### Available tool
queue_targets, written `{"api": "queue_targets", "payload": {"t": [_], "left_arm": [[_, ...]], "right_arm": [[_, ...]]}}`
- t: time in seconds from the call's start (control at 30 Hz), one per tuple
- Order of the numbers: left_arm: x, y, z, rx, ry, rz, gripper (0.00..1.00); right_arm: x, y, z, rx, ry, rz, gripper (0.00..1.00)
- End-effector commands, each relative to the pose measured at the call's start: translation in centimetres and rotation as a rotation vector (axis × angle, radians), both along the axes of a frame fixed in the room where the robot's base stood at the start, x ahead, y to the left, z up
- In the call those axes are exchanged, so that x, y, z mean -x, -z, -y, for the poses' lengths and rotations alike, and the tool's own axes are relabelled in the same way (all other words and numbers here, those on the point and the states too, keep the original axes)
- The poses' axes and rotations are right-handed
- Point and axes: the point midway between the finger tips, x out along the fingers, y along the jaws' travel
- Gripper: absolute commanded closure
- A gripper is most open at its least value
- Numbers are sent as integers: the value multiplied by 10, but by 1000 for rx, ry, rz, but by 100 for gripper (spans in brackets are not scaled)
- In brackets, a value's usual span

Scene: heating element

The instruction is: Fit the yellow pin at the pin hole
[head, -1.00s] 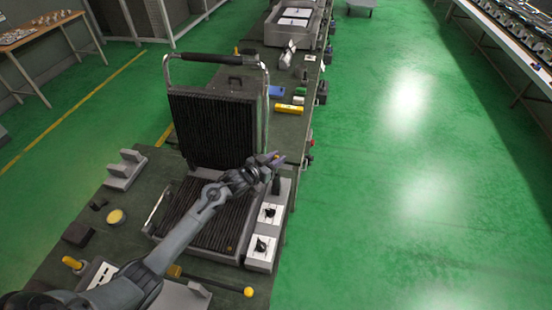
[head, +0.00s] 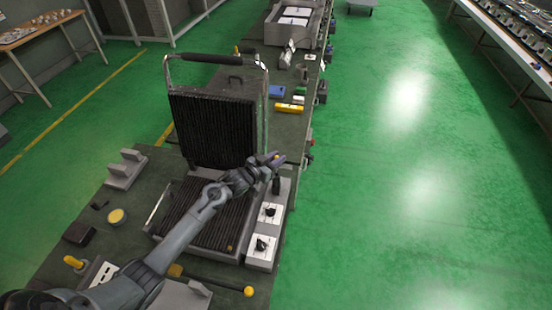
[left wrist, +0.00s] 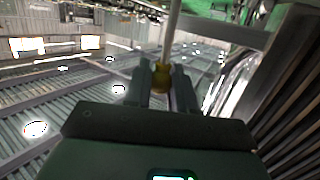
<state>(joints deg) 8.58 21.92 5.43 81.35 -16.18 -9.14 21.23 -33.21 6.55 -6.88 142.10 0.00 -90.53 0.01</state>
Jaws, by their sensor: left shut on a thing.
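My left gripper (head: 275,159) reaches across the grill-like heating unit to the right side of its raised ribbed plate (head: 212,130). In the left wrist view, the gripper (left wrist: 161,84) is shut on the yellow pin (left wrist: 160,77), whose collar shows between the fingers. A pale rod extends from the collar away from the gripper, apparently the pin's shaft. In the head view the pin is only a small yellow spot (head: 276,156) at the fingertips. I cannot make out the pin hole, or whether the pin touches the unit. My right gripper is not in view.
The unit's metal handle frame (head: 265,90) stands upright near the gripper. A control panel (head: 264,247) with black knobs lies along the unit's right side. A yellow block (head: 289,108) and other small parts lie on the bench behind. Green floor is open to the right.

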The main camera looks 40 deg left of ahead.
Motion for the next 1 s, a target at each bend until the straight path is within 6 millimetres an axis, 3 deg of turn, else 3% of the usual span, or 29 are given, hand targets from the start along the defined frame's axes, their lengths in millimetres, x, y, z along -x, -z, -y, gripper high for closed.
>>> {"api": "queue_targets", "payload": {"t": [1.0], "left_arm": [[0,17,0,0,0,1,100]], "right_arm": [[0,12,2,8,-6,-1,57]]}}
